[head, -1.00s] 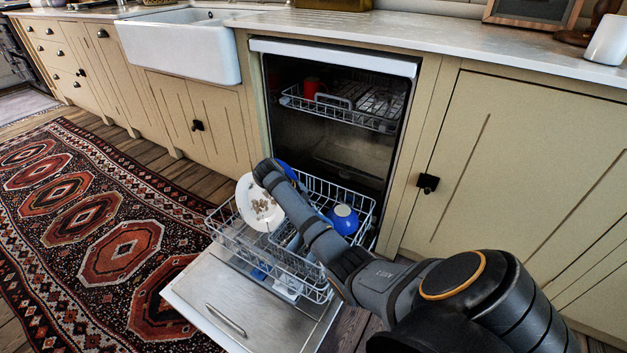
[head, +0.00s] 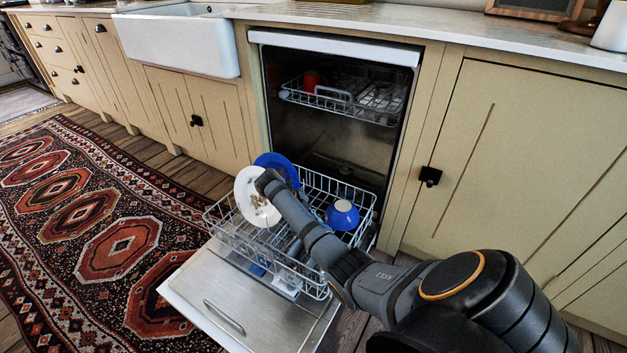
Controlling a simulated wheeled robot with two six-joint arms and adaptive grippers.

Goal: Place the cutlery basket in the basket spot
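The lower rack (head: 225,232) of the dishwasher is pulled out over its open door (head: 215,312). My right arm comes in from the lower right and reaches across the rack. Its end joint is beside a white plate with brown food bits (head: 256,197). My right gripper is hidden behind or below the arm, so I cannot see what it holds. I cannot clearly make out the cutlery basket or its spot. Small white and blue parts show low at the rack's front, but I cannot tell what they are. My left gripper is out of view.
A blue plate (head: 277,168) stands behind the white plate, and a blue bowl (head: 342,215) sits in the rack's right part. The upper rack (head: 330,100) is inside, with a red cup (head: 312,80). A patterned rug (head: 90,230) lies left of the door.

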